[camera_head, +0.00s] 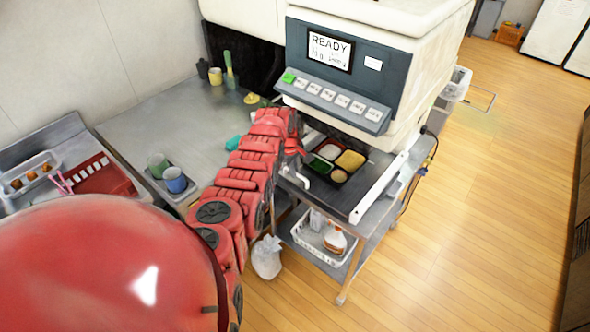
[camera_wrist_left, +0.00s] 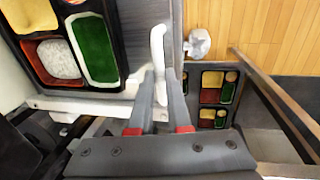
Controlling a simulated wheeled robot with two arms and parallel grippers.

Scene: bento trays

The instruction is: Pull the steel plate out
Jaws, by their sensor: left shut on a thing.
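The steel plate (camera_head: 343,205) sticks out of the front of the machine, below its row of buttons. A black bento tray (camera_head: 340,176) with green, white and yellow food rests on it. In the left wrist view the plate (camera_wrist_left: 143,22) lies beside the tray (camera_wrist_left: 112,84). A white handle (camera_wrist_left: 158,45) stands at the plate's edge; it also shows in the head view (camera_head: 295,178). My left gripper (camera_wrist_left: 164,82) is shut on this handle. In the head view my red arm partly hides the left gripper (camera_head: 297,153). My right gripper is in no view.
The machine (camera_head: 335,75) has a screen reading READY. A cart holds a white basket (camera_head: 322,240) with bottles below the plate. A white bag (camera_head: 267,257) hangs beside it. Cups (camera_head: 174,180) stand on the left counter.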

